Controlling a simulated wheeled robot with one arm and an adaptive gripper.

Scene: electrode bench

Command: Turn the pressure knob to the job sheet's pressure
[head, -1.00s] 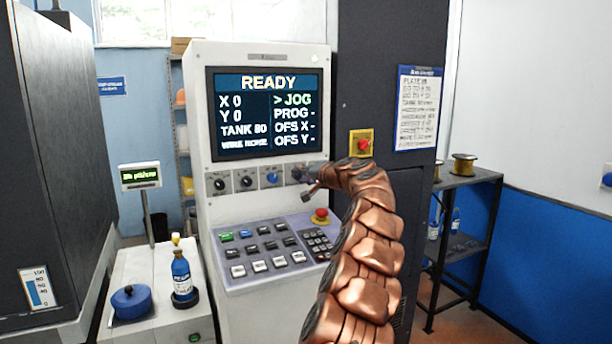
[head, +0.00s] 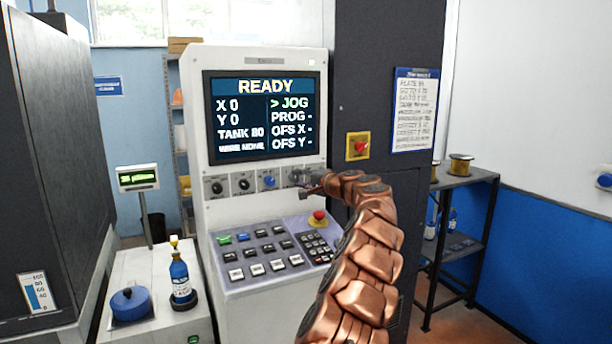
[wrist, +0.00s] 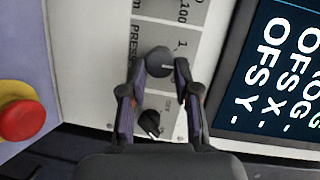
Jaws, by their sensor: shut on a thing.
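The grey pressure knob (wrist: 159,62) sits on the light panel strip of the machine, beside lettering that begins "PRESS". My gripper (wrist: 162,72) has its two fingers on either side of this knob and is shut on it in the wrist view. In the head view my gripper (head: 310,184) is at the right end of the knob row and hides the knob. The knob's pointer setting cannot be read. The job sheet (head: 414,110) hangs on the dark cabinet at right; its handwritten lines are too small to read surely.
A black knob (wrist: 150,123) lies close beside the gripped one. A blue knob (head: 268,181) is left of my gripper. The screen (head: 265,117) reads READY, TANK 80. Red stop buttons are on the console (head: 319,216) and on a yellow box (head: 358,146).

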